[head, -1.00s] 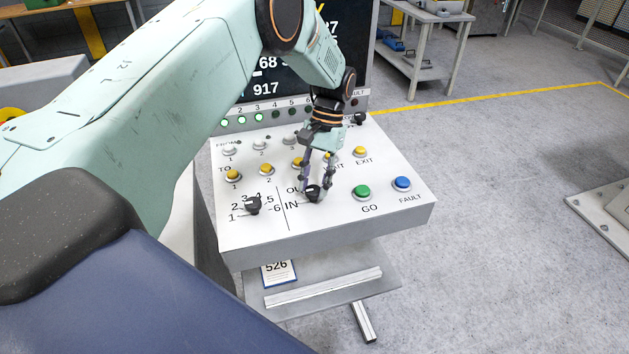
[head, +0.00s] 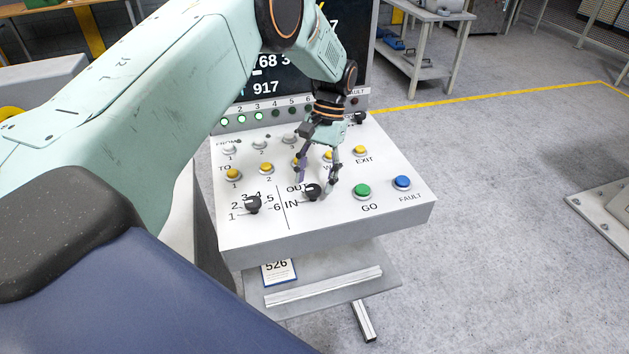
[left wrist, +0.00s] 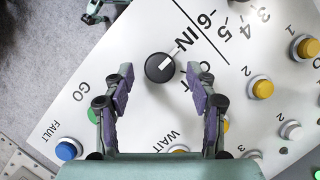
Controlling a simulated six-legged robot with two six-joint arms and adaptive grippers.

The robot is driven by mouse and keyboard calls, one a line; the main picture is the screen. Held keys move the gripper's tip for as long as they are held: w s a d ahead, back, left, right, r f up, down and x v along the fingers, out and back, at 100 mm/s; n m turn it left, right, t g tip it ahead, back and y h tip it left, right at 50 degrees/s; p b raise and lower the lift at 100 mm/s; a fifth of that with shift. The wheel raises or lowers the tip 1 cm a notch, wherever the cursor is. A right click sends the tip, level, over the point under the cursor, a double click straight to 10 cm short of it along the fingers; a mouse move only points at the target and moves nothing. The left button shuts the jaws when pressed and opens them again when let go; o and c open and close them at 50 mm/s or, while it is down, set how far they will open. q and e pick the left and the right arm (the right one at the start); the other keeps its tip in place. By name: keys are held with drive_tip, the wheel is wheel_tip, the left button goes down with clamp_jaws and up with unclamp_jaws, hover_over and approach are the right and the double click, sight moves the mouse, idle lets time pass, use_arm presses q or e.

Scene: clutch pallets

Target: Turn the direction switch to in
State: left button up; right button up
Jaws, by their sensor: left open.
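The direction switch (head: 312,192) is a black round knob beside the OUT and IN labels on the white panel. In the left wrist view the switch (left wrist: 158,68) shows a white mark pointing up and right, toward IN. My left gripper (head: 317,181) is open and empty. Its fingertips are apart from the knob, on its display side; in the left wrist view the fingers (left wrist: 165,80) stand left and right below it. A teal and dark part at that view's top left (left wrist: 97,12) looks like my right gripper, cut off by the edge.
Another black knob (head: 252,204) with numbers is left of the switch. A green GO button (head: 362,192) and a blue FAULT button (head: 402,183) are to its right. Yellow buttons (head: 360,151) lie behind. The display (head: 300,75) rises at the back.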

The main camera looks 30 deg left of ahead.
use_arm(q)
drive_tip(key=v, duration=1)
drive_tip(key=shift+w+r, duration=0.2)
drive_tip(key=shift+r, duration=0.1)
drive_tip(key=shift+s, duration=0.1)
